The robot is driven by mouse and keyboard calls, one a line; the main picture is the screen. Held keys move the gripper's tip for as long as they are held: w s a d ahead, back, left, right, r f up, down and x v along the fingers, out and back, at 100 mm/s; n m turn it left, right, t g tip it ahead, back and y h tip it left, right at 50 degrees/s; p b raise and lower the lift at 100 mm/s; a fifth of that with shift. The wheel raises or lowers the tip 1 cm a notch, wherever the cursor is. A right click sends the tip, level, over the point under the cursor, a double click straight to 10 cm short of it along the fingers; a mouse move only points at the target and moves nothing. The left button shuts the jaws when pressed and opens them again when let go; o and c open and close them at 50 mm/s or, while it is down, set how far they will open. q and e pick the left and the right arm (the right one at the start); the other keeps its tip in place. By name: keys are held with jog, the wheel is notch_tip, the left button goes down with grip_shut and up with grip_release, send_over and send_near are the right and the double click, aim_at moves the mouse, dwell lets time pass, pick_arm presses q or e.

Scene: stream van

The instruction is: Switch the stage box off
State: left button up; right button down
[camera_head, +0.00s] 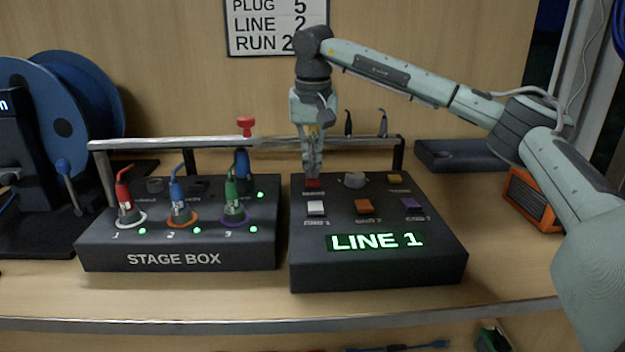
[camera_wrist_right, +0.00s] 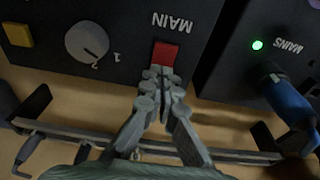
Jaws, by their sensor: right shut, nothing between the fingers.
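The dark stage box (camera_head: 178,259) stands on the bench at centre left. Red (camera_head: 124,195), blue (camera_head: 177,195) and green (camera_head: 232,192) plugs stand in its numbered sockets, with green lights lit beside them. A blue plug (camera_wrist_right: 288,98) sits by the lit MAINS light (camera_wrist_right: 257,45). To its right is a control box (camera_head: 378,270) whose display (camera_head: 376,241) reads LINE 1. My right gripper (camera_head: 312,174) is shut and empty, pointing down at the red MAIN switch (camera_wrist_right: 166,54). Its fingertips (camera_wrist_right: 160,74) are at the switch's edge; I cannot tell if they touch. My left gripper is not in view.
A metal rail (camera_head: 200,142) runs behind both boxes, with a red knob (camera_head: 246,124) above it. The control box also has a grey dial (camera_head: 355,180) and several coloured buttons. A blue cable reel (camera_head: 65,110) stands left, an orange case (camera_head: 533,200) right. The bench front is clear.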

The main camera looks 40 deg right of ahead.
jog(key=shift+f, duration=0.15)
notch_tip(320, 180, up, 3)
jog(key=p, duration=0.2)
jog(key=shift+f+p, duration=0.15)
jog(key=shift+p, duration=0.2)
notch_tip(320, 180, up, 2)
jog(key=shift+p, duration=0.7)
jog(key=shift+r, duration=1.15)
